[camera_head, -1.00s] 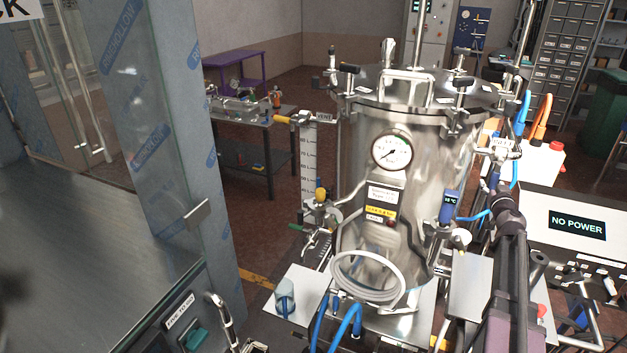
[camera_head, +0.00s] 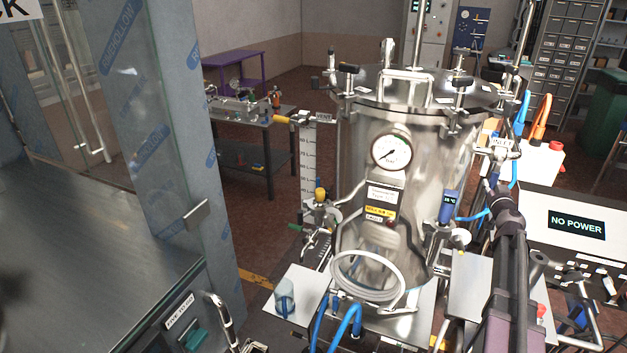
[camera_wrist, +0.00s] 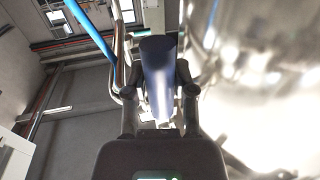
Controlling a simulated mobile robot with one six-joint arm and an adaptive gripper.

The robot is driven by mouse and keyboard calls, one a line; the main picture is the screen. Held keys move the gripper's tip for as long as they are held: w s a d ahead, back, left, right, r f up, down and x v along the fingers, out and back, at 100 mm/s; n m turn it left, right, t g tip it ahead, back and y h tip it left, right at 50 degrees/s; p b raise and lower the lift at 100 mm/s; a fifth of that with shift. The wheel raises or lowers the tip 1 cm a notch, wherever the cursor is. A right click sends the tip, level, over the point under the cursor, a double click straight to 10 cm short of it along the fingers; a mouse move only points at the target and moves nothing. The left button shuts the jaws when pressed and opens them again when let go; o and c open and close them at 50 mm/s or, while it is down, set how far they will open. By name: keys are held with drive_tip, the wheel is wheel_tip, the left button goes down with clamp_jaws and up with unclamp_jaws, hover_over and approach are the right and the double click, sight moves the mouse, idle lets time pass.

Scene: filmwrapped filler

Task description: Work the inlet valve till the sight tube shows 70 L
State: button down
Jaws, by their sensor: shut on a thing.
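The steel vessel (camera_head: 420,150) stands in the middle of the head view. The inlet valve (camera_head: 502,143), with an INLET tag, is on its right side. The sight tube (camera_head: 308,165) runs down its left side beside a white litre scale; the liquid level is too small to read. My gripper (camera_head: 493,185) is at the inlet valve, partly hidden by my own arm. In the wrist view, my gripper (camera_wrist: 157,92) is shut on a dark blue handle (camera_wrist: 157,65) that stands between its two fingers. The handle's turn angle is hard to tell.
A round gauge (camera_head: 391,151) and a blue temperature display (camera_head: 449,206) are on the vessel front. Blue hoses (camera_head: 350,320) run below. A screen reading NO POWER (camera_head: 577,225) is at right. A steel bench (camera_head: 90,260) fills the left foreground.

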drive_tip(key=shift+d, duration=0.15)
idle(0.3)
drive_tip(key=s+d+r+n+g+h+p, duration=0.1)
drive_tip(key=d+r+n+p, duration=0.3)
drive_tip(key=n, duration=0.6)
drive_tip(key=shift+s+d+n+g+p, duration=0.3)
drive_tip(key=shift+s+d+g+p, duration=0.25)
drive_tip(key=shift+d+p, duration=0.85)
drive_tip(key=shift+a, duration=0.2)
idle(4.8)
